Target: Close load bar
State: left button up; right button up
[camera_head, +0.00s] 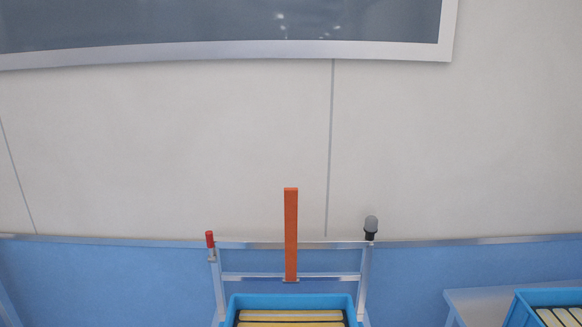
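An orange bar (291,232), which looks like the load bar, stands upright in front of the wall. Its lower end meets the lower crossbar of a silver metal frame (240,276). A blue crate (238,301) sits below it at the bottom edge, holding several yellowish packs (290,315); the crate's lower part is cut off. The bar is not lying across the crate. Neither of my grippers is in view.
A red-tipped post (210,240) and a grey round knob (371,223) top the frame's left and right sides. A second blue crate (522,300) stands on a pale table (470,298) at the lower right. The wall behind is bare below a framed window.

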aim_at(290, 194)
jog(key=i+l, duration=0.25)
jog(key=i, duration=0.2)
jog(key=i+l, duration=0.25)
jog(key=i, duration=0.25)
